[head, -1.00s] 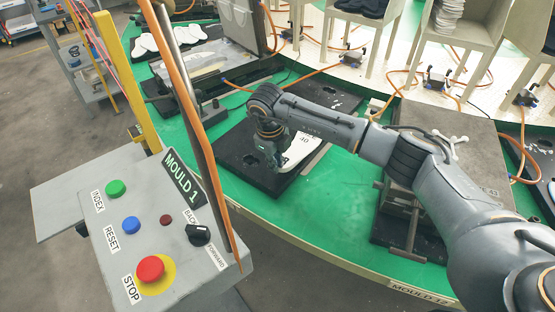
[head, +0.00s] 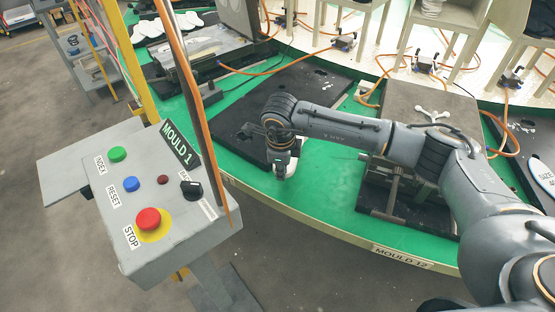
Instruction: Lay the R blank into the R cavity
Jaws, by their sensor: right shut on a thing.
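My right gripper (head: 283,168) points down over the green table top, by the front right corner of a black plate (head: 300,88). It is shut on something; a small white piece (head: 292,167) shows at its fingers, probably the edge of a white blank. The gripper and wrist hide most of it, and no R mark can be read. I cannot make out the R cavity. A mould with a grey top (head: 425,98) stands to the right of the gripper, and another mould (head: 187,66) is at the back left. My left gripper is not in view.
A grey control box (head: 185,238) with coloured buttons stands at the front left, beside an upright post with an orange cable (head: 190,80). Green table top (head: 330,185) is clear between gripper and right mould.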

